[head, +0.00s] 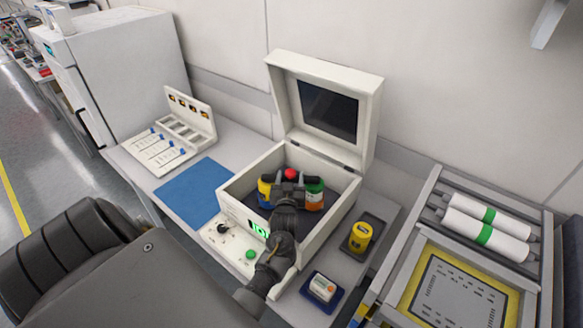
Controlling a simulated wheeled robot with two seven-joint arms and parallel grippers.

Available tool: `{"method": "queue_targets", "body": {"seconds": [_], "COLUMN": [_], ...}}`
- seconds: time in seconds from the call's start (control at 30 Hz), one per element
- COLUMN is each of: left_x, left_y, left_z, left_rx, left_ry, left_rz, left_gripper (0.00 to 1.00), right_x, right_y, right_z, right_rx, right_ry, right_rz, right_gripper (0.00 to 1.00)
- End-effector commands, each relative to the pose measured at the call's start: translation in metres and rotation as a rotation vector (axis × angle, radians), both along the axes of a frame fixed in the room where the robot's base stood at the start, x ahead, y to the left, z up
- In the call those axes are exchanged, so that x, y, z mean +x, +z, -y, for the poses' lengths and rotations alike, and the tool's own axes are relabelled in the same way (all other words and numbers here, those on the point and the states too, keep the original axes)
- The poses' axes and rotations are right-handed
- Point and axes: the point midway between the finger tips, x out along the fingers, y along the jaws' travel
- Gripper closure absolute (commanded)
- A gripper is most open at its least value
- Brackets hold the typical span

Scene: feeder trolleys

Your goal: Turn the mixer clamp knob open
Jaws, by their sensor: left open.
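The mixer (240,190) is a cream box with its windowed lid (328,105) standing open. Inside its dark chamber, a red knob (291,173) shows just beyond my left gripper (291,181). The left gripper is open, reaching down into the chamber with its fingers at either side of the knob; I cannot tell whether they touch it. A yellow and blue jar (264,192) is left of the gripper, and a green and orange jar (315,194) is right of it. My gripper hides the clamp below the knob. My right gripper is out of view.
The mixer's front panel (228,243) has a black dial and green button. A blue mat (195,190) lies left, a yellow jar (360,236) and small white device (322,286) right. A trolley (405,270) with white rolls stands further right. The raised lid bounds the back.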

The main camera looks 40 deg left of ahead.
Motion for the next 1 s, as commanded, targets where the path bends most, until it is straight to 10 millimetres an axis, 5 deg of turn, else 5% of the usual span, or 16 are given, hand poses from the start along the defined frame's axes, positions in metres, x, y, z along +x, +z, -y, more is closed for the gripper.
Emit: {"method": "queue_targets", "body": {"seconds": [0.3, 0.67, 1.0], "left_x": [0.033, 0.036, 0.036], "left_y": [0.001, 0.000, 0.000], "left_z": [-0.023, -0.025, -0.025], "left_rx": [0.000, 0.000, -0.001], "left_ry": [0.000, 0.000, 0.000], "left_rz": [0.000, 0.001, 0.001], "left_gripper": [0.44, 0.46, 0.90], "right_x": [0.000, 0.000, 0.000], "right_y": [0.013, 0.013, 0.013], "right_z": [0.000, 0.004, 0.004], "right_rx": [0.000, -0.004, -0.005], "right_ry": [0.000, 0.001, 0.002], "right_rz": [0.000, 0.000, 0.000], "right_gripper": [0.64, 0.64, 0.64]}}
